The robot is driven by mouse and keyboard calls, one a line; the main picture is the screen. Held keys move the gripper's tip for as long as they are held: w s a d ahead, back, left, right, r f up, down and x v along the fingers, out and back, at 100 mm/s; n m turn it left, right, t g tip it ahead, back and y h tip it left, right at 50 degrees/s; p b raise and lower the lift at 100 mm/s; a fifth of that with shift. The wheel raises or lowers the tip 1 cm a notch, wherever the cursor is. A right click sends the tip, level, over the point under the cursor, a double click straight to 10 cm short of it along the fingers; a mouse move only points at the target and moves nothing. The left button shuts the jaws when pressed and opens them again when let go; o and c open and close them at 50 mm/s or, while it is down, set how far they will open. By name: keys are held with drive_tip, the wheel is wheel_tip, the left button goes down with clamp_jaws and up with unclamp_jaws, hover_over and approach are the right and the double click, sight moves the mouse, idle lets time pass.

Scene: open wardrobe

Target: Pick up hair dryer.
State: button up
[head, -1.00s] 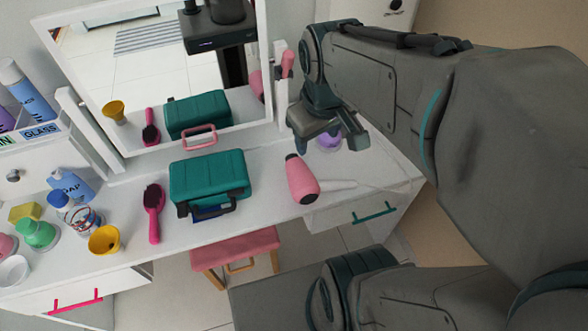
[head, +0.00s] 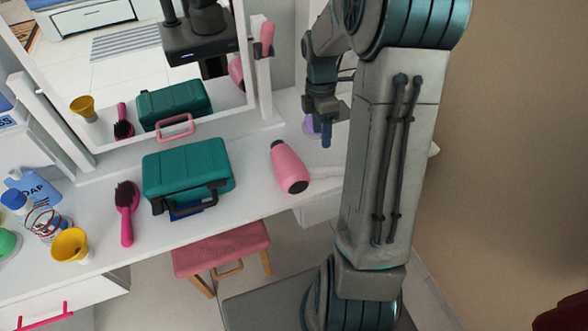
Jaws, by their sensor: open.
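The pink hair dryer (head: 289,167) lies on the white dressing table, right of the green case. Its rounded pink body shows, with a dark round end toward the table's front edge. I cannot make out its handle. My gripper (head: 325,135) points down above the back right of the table, to the right of the hair dryer and apart from it. Its jaws are open and hold nothing. They partly cover a small purple item (head: 310,125) behind them.
The green case (head: 187,172) stands left of the hair dryer, with a pink hairbrush (head: 127,212) and a yellow cup (head: 71,245) further left. A mirror (head: 125,50) rises behind. A pink stool (head: 221,248) stands in front. The tabletop (head: 240,192) between case and dryer is clear.

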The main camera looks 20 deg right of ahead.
hover_over(322, 167)
drive_tip(key=w, duration=0.2)
drive_tip(key=x, duration=0.4)
drive_tip(key=w+x, duration=0.1)
drive_tip(key=x, duration=0.1)
drive_tip(key=shift+d+f, duration=0.1)
drive_tip(key=shift+s+x, duration=0.2)
drive_tip(key=shift+x, duration=2.7)
clamp_jaws()
